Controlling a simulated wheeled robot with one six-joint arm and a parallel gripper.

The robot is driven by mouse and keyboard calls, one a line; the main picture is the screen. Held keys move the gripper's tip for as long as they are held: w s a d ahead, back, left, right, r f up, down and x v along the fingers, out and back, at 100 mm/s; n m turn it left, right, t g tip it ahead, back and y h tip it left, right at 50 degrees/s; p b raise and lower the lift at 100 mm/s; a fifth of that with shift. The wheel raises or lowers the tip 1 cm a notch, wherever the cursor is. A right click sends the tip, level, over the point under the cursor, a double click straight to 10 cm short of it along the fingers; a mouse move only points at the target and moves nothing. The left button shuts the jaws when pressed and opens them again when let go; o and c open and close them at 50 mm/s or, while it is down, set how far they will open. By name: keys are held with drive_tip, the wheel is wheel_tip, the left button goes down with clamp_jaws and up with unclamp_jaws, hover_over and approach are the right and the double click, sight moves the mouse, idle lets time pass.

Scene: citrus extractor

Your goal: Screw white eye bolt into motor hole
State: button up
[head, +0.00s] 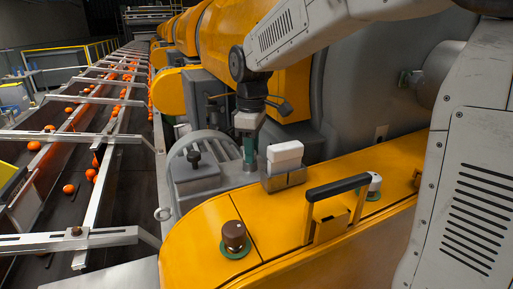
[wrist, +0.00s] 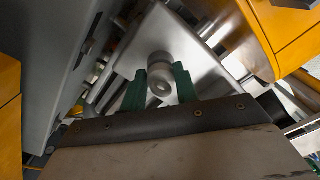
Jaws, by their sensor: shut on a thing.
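My gripper (head: 249,168) reaches down over the grey finned motor (head: 197,182) at its right end. The ring end of the bolt faces the wrist camera. Behind it in that view is the flat grey metal of the motor (wrist: 188,38). The motor hole is hidden, and I cannot tell whether the bolt sits in it.
A yellow cover (head: 200,240) in front carries a brown knob (head: 233,235), a black handle (head: 338,187) and a white knob (head: 375,182). A white block (head: 285,155) stands close right of my gripper. A conveyor with oranges (head: 68,188) runs along the left.

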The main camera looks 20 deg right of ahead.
drive_tip(key=shift+m, duration=0.3)
drive_tip(key=shift+m, duration=0.7)
drive_tip(key=shift+m, duration=0.9)
drive_tip(key=shift+a, duration=0.1)
drive_tip(key=shift+s+m, duration=0.1)
drive_tip(key=shift+m, duration=0.8)
drive_tip(key=shift+m, duration=0.8)
